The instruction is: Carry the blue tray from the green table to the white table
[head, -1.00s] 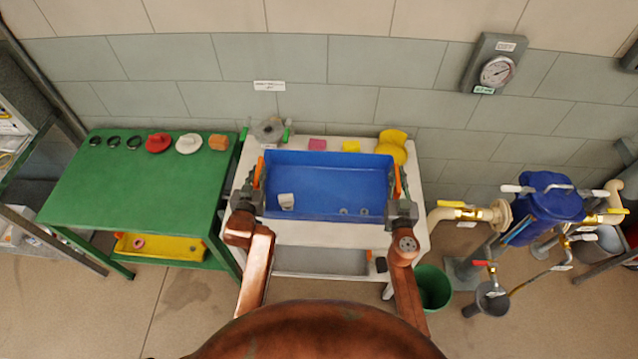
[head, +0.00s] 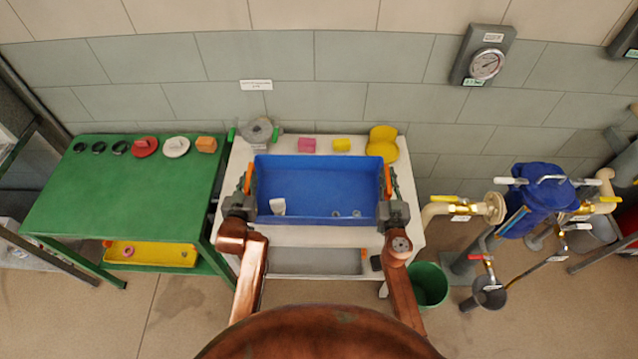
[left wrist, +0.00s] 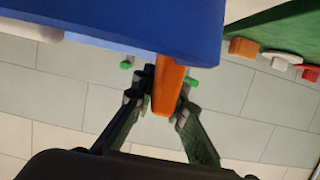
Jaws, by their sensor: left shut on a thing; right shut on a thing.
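The blue tray (head: 318,183) is in front of me at the white table (head: 290,236), in the middle of the head view. A small white piece and two small rings lie in it. I cannot tell whether the tray touches the tabletop. My left gripper (head: 247,186) is shut on its left orange handle, which also shows in the left wrist view (left wrist: 168,85) between the fingers. My right gripper (head: 388,187) is shut on the right orange handle. The green table (head: 120,190) stands to the left.
At the white table's back are a grey round part (head: 258,132), a pink block (head: 307,145), a yellow block (head: 341,144) and a yellow figure-eight piece (head: 383,143). A green bucket (head: 428,285) stands at its right. Valves and pipes (head: 535,200) fill the right side.

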